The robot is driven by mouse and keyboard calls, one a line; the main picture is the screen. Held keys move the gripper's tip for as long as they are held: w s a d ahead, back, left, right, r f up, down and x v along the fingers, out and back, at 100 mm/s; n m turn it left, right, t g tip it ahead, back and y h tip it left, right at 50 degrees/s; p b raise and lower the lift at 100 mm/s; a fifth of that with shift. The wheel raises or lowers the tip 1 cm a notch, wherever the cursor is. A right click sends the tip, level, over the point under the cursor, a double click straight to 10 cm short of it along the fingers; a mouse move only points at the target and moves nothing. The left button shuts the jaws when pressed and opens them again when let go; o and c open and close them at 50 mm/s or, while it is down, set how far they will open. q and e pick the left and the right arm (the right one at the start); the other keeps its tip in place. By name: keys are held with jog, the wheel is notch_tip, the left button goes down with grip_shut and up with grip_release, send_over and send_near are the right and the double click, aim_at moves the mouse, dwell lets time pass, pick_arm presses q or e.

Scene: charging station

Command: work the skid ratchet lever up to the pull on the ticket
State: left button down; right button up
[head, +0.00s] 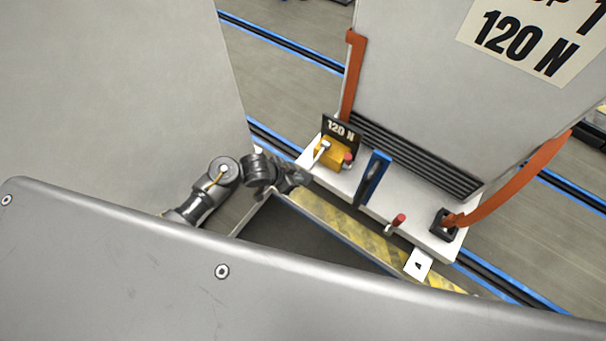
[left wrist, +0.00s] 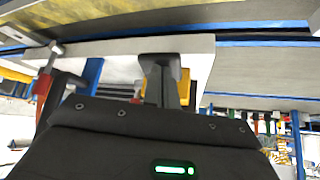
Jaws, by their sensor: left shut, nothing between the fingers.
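The skid (head: 425,235) is a pale platform under a large grey crate. On its near left corner a yellow ratchet block (head: 330,157) carries a pale lever-like bar (head: 320,152) and a red knob (head: 348,157). A black plate reading "120 N" (head: 340,131) stands behind it. A ticket (head: 535,38) on the crate also shows "120 N". My left gripper (head: 303,181) is shut and empty, close beside the block on its near left side; contact cannot be told. In the left wrist view its fingers (left wrist: 161,83) partly hide the yellow block (left wrist: 184,85). My right gripper is out of view.
A blue upright handle (head: 373,177) and a red-tipped peg (head: 397,222) stand along the skid's near edge. Orange straps (head: 354,75) (head: 525,182) run down the crate. A white card (head: 418,263) hangs at the front. A grey panel (head: 110,265) fills the foreground.

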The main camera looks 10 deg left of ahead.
pick_arm(q)
jog(key=s+a+p, duration=0.1)
jog(key=s+a+r+p, duration=0.1)
jog(key=shift+s+a+r+p, duration=0.1)
jog(key=shift+a+p, duration=0.05)
jog(key=shift+p, duration=0.25)
jog(key=p+v, duration=0.1)
jog(key=v, duration=1)
jog(key=shift+p, duration=0.3)
dwell(1.8)
